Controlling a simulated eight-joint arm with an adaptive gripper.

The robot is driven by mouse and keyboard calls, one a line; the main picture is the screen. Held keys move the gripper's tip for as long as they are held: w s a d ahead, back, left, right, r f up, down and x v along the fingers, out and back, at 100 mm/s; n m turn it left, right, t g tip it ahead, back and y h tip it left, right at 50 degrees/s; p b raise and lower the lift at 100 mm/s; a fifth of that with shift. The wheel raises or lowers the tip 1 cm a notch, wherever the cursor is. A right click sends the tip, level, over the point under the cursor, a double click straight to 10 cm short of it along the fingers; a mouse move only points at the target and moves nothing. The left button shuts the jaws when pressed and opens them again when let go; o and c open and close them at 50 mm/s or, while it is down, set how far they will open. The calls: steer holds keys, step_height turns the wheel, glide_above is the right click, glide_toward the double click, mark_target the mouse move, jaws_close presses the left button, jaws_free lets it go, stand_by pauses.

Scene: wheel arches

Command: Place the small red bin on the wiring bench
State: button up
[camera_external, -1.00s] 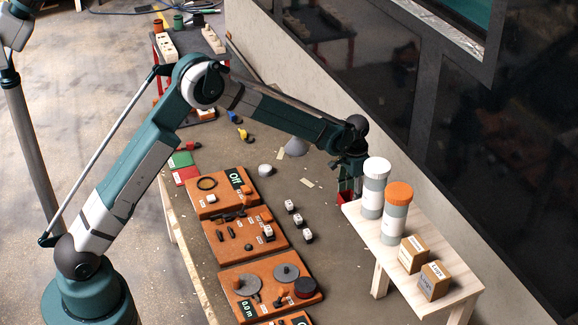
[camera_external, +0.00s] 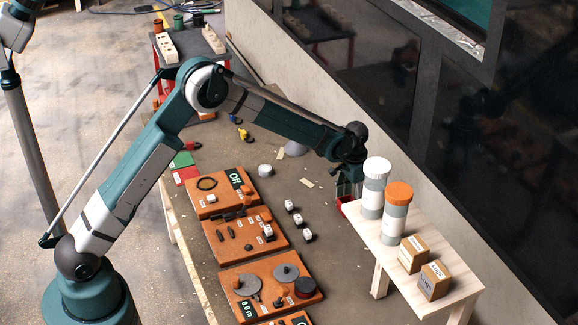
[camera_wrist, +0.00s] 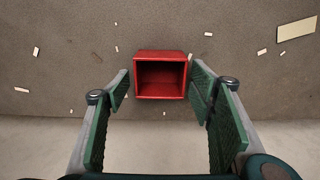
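The small red bin (camera_wrist: 160,75) is an open box on the brown work surface, with its dark inside facing the wrist camera. In the external view the bin (camera_external: 346,206) shows only partly, beneath my gripper and beside the wooden stand. My gripper (camera_external: 347,190) points down over it. In the wrist view its two green-padded fingers are wide apart, one on each side of the bin, with gaps visible between pads and walls. A small red-legged bench (camera_external: 188,42) at the back, carrying socket strips and spools, looks like the wiring bench.
A pale wooden stand (camera_external: 452,292) with two capped canisters (camera_external: 384,198) and two small boxes (camera_external: 423,266) is close right of my gripper. Orange boards (camera_external: 243,236) with parts lie to the left. A wall runs along the right.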

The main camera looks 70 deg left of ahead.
steer(key=shift+r, duration=0.25)
step_height(320, 180, up, 12)
steer(key=shift+p, duration=0.4)
stand_by(0.3)
steer(key=shift+f, duration=0.1)
stand_by(0.4)
steer(key=s+d+r+t, duration=0.2)
steer(key=s+d+r, duration=0.3)
steer(key=s+r, duration=0.7)
steer(key=s+d+r+t, duration=0.1)
steer(key=s+d+r, duration=0.5)
steer(key=s+r, duration=0.6)
steer(key=s+d+f+t, duration=0.1)
steer(key=s+d, duration=0.1)
steer(key=s, duration=0.8)
steer(key=s+d+f+t, duration=0.1)
steer(key=s+d+f, duration=0.1)
steer(key=s, duration=0.8)
steer(key=s+d+f+t, duration=0.1)
steer(key=s+d+t, duration=0.1)
steer(key=s, duration=0.8)
steer(key=shift+d+f, duration=0.15)
steer(key=shift+d, duration=0.1)
